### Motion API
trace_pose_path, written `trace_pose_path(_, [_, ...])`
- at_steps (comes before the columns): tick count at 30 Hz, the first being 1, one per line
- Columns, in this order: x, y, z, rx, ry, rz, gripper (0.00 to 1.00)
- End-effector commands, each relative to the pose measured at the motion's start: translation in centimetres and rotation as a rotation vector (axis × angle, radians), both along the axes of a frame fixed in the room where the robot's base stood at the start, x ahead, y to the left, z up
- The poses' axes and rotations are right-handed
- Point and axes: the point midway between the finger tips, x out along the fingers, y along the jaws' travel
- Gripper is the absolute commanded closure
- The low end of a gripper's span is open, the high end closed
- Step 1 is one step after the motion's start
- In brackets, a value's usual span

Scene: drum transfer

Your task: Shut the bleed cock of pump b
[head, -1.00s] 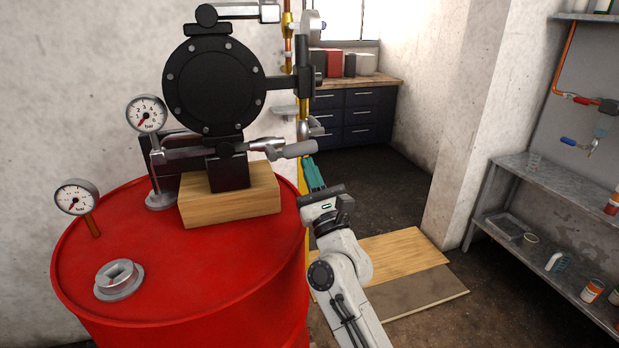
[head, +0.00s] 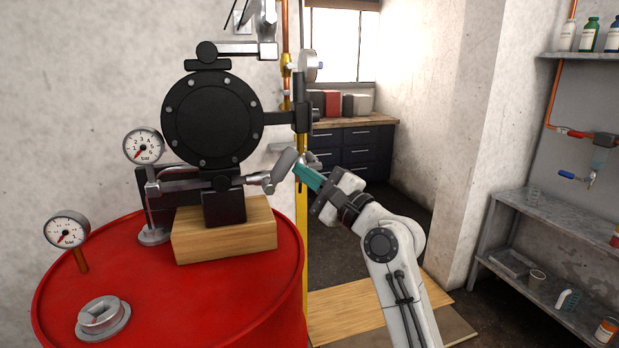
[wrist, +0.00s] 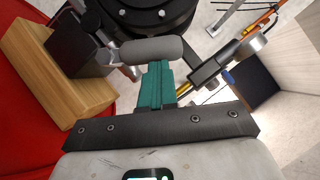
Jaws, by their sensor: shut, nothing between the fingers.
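The black round pump (head: 211,119) stands on a wooden block on the red drum. No label for pump b is readable. A cock with a grey lever handle (head: 285,164) sits at the right end of the pipe low on the pump. The handle slants up and to the right. My gripper (head: 300,170) comes from the right with its teal fingers shut and empty, their tips against or very close to the handle. In the wrist view the handle (wrist: 150,50) lies crosswise just beyond the fingertips (wrist: 158,64). Whether they touch is not certain.
The red drum (head: 200,310) carries a bung (head: 103,318) and two gauges, one at its left edge (head: 67,230) and one beside the pump (head: 143,146). A yellow post (head: 302,225) stands behind the handle. A steel shelf (head: 560,240) is at the right.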

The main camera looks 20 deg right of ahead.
Motion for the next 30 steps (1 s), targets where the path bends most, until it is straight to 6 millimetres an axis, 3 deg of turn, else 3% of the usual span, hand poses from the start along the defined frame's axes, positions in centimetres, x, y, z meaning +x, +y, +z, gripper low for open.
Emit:
trace_pose_path(1, [0.0,0.2,1.1,-0.043,-0.002,0.001,1.0])
trace_pose_path(10, [0.0,1.6,2.7,-0.307,-0.001,0.003,1.0])
trace_pose_path(21, [0.0,2.8,3.3,-0.518,-0.001,0.003,1.0])
trace_pose_path(30, [0.0,3.2,3.2,-0.574,0.001,0.002,1.0])
